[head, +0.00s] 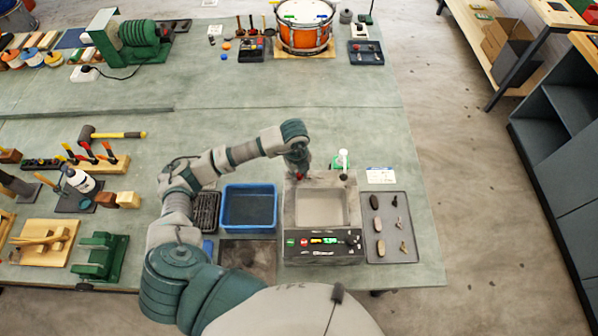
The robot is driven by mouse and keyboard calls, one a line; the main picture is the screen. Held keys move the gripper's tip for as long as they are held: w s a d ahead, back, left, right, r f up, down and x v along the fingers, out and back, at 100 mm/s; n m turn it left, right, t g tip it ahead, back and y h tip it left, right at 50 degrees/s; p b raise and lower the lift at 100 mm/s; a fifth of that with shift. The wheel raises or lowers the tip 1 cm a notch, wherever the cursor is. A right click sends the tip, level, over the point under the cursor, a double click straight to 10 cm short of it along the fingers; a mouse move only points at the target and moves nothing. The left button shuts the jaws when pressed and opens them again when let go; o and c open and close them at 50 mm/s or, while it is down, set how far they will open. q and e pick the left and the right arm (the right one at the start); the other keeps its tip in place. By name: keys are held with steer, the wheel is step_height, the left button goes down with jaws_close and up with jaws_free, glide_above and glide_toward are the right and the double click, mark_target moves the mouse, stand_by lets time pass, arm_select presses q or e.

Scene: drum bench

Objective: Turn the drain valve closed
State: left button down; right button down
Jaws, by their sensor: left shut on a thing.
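The grey tank unit (288,215) stands near the front right of the bench, with a pale square basin and a front panel of lit buttons. A small red part, which looks like the drain valve's handle (299,176), shows at the unit's back left corner. My left gripper (298,170) points down there and is shut on it. The fingers hide most of the valve, so I cannot tell how far it is turned. A white upright fitting with a green part (343,160) stands at the back right of the unit. My right gripper is out of view.
A blue tray (224,208) and a black rack (205,212) lie left of the unit, beneath or beside my arm. A grey tray (408,240) with several small stones and parts lies right. The bench behind is clear up to an orange drum (304,38).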

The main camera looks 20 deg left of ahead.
arm_select(q)
steer(key=shift+w+n, duration=0.1)
steer(key=shift+n, duration=0.2)
steer(key=c, duration=0.9)
jaws_free()
steer(key=shift+c, duration=0.2)
step_height(320, 180, up, 12)
steer(key=shift+s+a, duration=0.25)
steer(key=shift+a, duration=0.05)
steer(key=shift+f, duration=0.1)
